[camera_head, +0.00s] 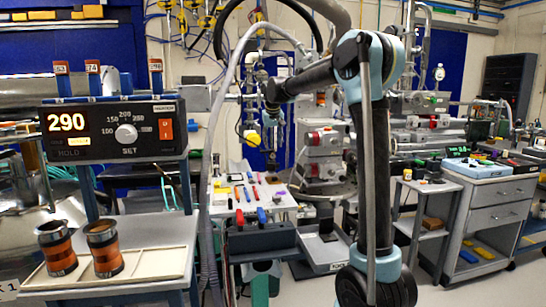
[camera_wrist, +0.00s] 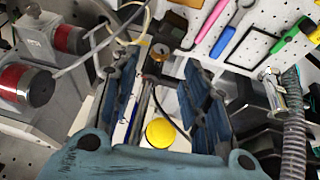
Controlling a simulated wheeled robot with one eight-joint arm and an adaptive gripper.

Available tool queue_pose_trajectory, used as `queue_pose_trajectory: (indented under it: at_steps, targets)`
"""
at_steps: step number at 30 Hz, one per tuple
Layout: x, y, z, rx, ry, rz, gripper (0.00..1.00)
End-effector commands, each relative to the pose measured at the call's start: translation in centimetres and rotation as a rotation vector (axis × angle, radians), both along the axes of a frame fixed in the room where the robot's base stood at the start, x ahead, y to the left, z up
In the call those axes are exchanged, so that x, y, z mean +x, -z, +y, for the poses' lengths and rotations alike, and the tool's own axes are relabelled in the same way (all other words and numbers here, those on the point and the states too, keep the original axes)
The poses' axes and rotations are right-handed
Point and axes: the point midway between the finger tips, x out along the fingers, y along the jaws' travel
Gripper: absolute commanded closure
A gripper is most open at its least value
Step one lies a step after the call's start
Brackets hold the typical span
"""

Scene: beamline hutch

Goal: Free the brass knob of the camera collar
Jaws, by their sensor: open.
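My gripper (camera_wrist: 158,66) is open in the wrist view, its two dark ribbed fingers standing apart. A small brass-coloured round piece (camera_wrist: 160,51), which looks like the brass knob, shows just beyond and between the fingertips. No finger is seen touching it. A dark rod and a thin black cable run between the fingers beside it. The camera collar itself I cannot make out clearly. In the head view my gripper (camera_head: 272,116) hangs small and dark in front of the far equipment, and I cannot pick out the knob there.
A yellow disc (camera_wrist: 160,132) lies between the fingers in the wrist view. Red-capped grey housings (camera_wrist: 28,84) stand left; a ribbed hose (camera_wrist: 293,125) runs right. Tools lie on a perforated board (camera_wrist: 260,42). In the head view a heater box (camera_head: 112,130) is at left.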

Motion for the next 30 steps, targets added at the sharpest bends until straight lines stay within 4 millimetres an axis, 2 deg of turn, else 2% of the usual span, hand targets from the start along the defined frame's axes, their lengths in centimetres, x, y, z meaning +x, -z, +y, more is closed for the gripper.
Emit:
queue_pose_trajectory:
  at_steps: [6, 12, 18, 26, 30]
  targets:
    - [1.5, 3.5, 0.1, 0.000, 0.001, 0.000, 0.58]
    - [2.5, 5.8, 0.2, 0.000, 0.001, 0.000, 0.58]
    - [2.8, 6.7, 0.2, 0.000, 0.000, 0.000, 0.58]
    - [2.8, 6.8, 0.2, 0.000, 0.000, 0.000, 0.58]
    - [2.8, 6.7, 0.2, 0.000, 0.000, 0.000, 0.87]
